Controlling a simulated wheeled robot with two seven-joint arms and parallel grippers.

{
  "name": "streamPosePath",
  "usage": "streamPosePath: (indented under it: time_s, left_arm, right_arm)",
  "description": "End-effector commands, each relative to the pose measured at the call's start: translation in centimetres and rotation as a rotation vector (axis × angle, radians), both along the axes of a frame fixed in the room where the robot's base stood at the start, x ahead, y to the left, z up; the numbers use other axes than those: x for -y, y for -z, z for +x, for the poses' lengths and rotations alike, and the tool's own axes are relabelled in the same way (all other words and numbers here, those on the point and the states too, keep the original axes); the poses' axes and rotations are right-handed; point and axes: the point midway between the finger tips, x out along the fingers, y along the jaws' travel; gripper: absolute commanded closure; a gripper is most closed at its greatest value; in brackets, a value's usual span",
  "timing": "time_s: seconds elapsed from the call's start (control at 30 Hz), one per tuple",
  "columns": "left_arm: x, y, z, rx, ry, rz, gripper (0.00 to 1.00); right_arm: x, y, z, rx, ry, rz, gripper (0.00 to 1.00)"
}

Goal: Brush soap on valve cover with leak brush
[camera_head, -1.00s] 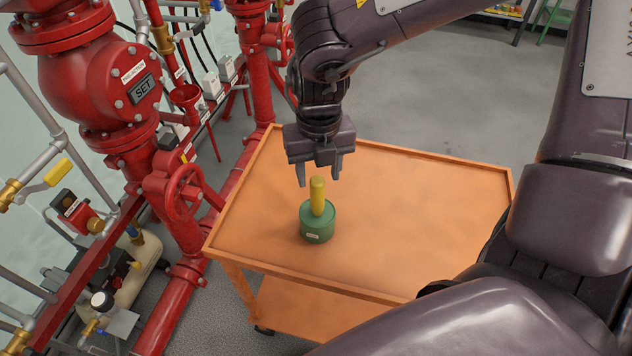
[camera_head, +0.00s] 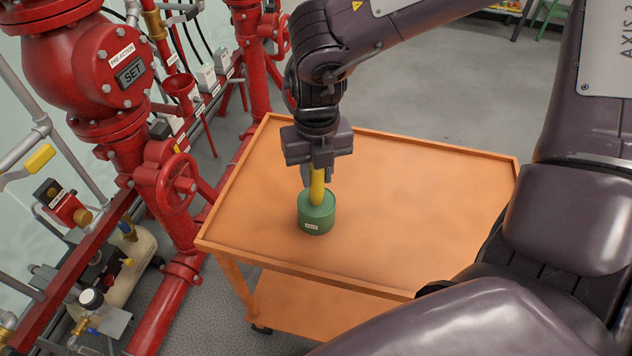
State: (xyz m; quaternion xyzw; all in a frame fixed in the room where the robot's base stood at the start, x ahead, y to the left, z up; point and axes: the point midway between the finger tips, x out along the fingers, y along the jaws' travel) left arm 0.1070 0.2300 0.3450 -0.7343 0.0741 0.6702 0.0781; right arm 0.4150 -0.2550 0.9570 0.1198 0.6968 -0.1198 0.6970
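The leak brush shows as a yellow handle (camera_head: 317,187) standing upright in a green round pot (camera_head: 316,214) on the orange cart. The brush's lower end is hidden in the pot. My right gripper (camera_head: 317,178) points down over the handle, with its fingers on either side of the handle's upper part. The fingers look close to the handle, but I cannot tell whether they grip it. My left gripper is not in view.
The orange cart (camera_head: 420,190) has a raised rim, and its top is otherwise bare. Red pipes and a handwheel (camera_head: 178,187) stand close to its left. A yellow-handled valve (camera_head: 40,158) is at far left. Grey floor lies open behind the cart.

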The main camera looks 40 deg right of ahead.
Motion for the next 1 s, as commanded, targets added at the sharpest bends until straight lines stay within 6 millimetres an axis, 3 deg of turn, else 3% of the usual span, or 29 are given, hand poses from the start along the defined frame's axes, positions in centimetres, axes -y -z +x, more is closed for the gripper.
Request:
streamPosePath:
  time_s: [0.07,0.1,0.27,0.47,1.0]
  left_arm:
    - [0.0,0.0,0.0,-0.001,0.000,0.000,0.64]
    - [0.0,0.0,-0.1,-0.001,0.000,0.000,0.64]
    - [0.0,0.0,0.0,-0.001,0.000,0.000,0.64]
    - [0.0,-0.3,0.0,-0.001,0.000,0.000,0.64]
    - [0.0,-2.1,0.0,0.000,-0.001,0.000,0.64]
  right_arm:
    - [0.0,0.0,0.0,0.000,0.000,0.000,0.97]
    - [0.0,0.0,0.0,0.000,0.000,0.000,0.78]
    - [0.0,0.0,0.0,0.000,0.000,0.000,0.98]
    - [0.0,-0.4,0.0,0.001,0.000,0.000,0.98]
    - [0.0,-4.0,0.0,0.000,0.000,-0.001,0.98]
